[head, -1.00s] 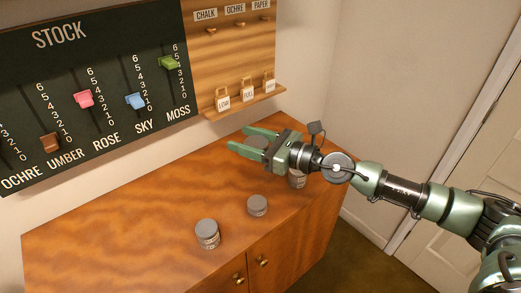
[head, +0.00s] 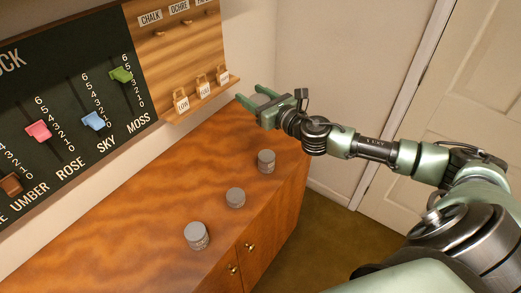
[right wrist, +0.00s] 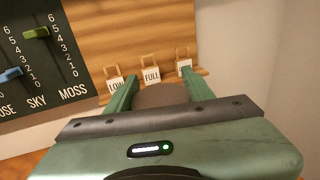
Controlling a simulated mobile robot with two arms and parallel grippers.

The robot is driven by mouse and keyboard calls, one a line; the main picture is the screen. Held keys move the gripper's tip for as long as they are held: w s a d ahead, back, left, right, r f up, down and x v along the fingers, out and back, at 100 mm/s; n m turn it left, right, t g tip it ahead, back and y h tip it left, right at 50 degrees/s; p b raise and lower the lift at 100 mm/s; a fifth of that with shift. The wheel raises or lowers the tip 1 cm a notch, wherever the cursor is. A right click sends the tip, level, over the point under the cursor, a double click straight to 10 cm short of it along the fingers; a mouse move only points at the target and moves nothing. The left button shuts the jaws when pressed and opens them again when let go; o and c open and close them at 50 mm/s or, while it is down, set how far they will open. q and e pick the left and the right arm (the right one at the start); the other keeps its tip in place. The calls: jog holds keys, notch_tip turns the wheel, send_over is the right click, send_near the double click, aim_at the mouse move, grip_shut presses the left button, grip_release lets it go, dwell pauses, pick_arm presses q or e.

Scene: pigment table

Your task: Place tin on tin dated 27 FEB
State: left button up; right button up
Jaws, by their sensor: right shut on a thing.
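My right gripper (head: 254,98) is above the back right of the cabinet, in front of the wooden board. It is shut on a tin (right wrist: 160,96), whose round grey-brown top shows between the green fingers in the right wrist view; the tin is hard to make out in the head view. Three grey-lidded tins stand upright on the cabinet top: a front tin (head: 197,236) with a lettered label, a middle tin (head: 235,198), and a right tin (head: 266,161) near the edge. Their labels are too small to read. My left gripper is out of view.
The wooden cabinet top (head: 130,225) is clear left of the tins. A black stock board (head: 60,110) with coloured sliders is on the wall. Beside it, a wooden board (head: 180,60) has pegs and a ledge bearing tags LOW, FULL (right wrist: 151,75) and one partly hidden.

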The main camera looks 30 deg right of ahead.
jog(key=d+h, duration=0.1)
jog(key=d+f+m, duration=0.1)
jog(key=shift+d+h, duration=0.4)
jog(key=b, duration=0.5)
send_over(267, 158)
jog(key=w, duration=0.4)
jog(key=f, duration=1.5)
jog(key=shift+d, duration=0.25)
pick_arm(q)
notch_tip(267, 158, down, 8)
jog(key=b, duration=0.3)
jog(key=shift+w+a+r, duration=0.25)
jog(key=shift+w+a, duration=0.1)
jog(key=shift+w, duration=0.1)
pick_arm(e)
jog(key=shift+f, duration=2.25)
jog(key=shift+f, duration=0.2)
jog(key=o, duration=1.4)
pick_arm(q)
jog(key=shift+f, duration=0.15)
